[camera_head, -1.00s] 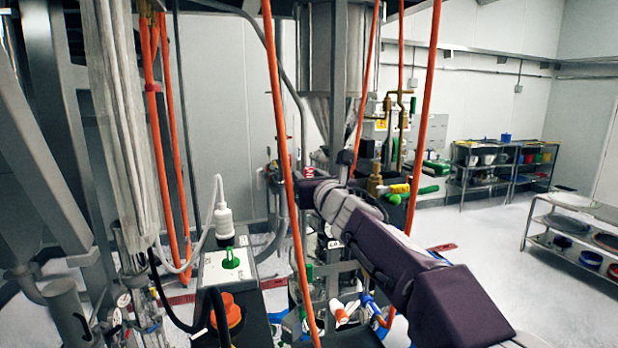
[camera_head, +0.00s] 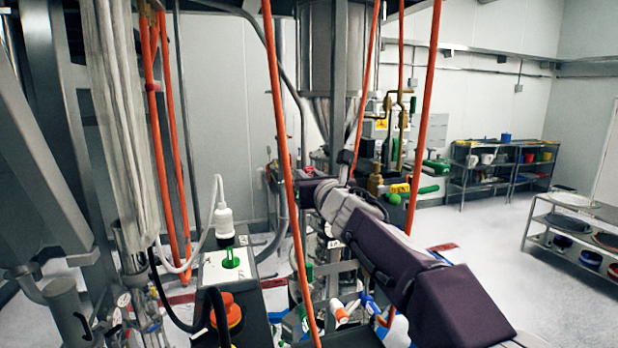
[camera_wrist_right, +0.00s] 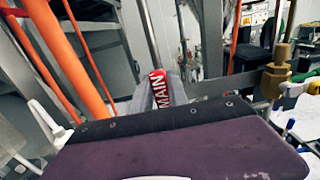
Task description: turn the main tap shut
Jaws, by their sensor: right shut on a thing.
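The main tap's red handle (camera_wrist_right: 160,88), with white "MAIN" lettering, shows in the right wrist view between the grey fingers of my right gripper (camera_wrist_right: 165,92). The gripper is shut on it. In the head view, my right arm reaches from the lower right to the middle, and the right gripper (camera_head: 306,184) is at its far end beside an orange hose. The handle is mostly hidden there, and the tap's body cannot be made out. My left gripper is not in view.
Orange hoses (camera_head: 281,120) hang close beside my right gripper. A steel hopper (camera_head: 337,50) stands above and behind it. Brass pipework (camera_head: 400,110) is to the right. A grey box with a green knob (camera_head: 231,260) stands at lower left. Open floor lies at right.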

